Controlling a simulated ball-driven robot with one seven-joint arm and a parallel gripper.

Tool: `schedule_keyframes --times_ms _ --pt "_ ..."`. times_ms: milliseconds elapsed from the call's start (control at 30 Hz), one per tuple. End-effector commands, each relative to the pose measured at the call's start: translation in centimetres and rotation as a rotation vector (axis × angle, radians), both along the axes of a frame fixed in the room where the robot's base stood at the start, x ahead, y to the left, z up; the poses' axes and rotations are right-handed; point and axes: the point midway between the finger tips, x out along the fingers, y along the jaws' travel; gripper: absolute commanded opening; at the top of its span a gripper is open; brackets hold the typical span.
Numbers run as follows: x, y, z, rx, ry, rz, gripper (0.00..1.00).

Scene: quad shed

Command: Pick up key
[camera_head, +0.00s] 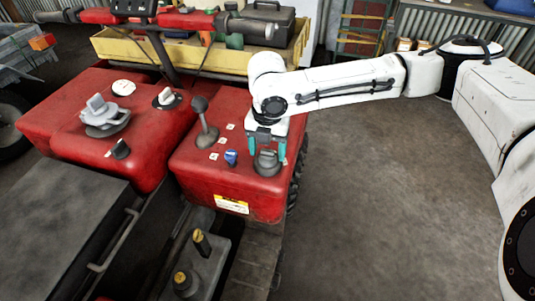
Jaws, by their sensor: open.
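My gripper (267,149) points down over the right red panel of the quad. Its two teal fingers are apart, with a grey round knob or cap (268,163) just below and between their tips. I cannot tell whether the fingers touch it. A small blue piece (231,157), possibly the head of a key, stands on the same panel just left of my gripper. A small dark piece (121,149) stands on the left red body. No key shows clearly enough to name for certain.
A gear lever (203,120) with a black knob rises left of my gripper. A handlebar column stands behind it. A yellow tray (205,53) with tools and a dark case lies at the back. The concrete floor (390,210) to the right is clear.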

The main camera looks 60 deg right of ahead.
Motion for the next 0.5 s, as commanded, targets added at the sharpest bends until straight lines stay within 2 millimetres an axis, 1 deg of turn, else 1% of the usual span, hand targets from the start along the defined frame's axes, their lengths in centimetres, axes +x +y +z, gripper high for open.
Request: schedule_keyframes --times_ms 233,500 --pt "0.0 0.01 -0.18 0.0 0.0 0.0 0.68" --pt "0.0 0.0 -0.15 0.0 0.0 0.0 0.42"
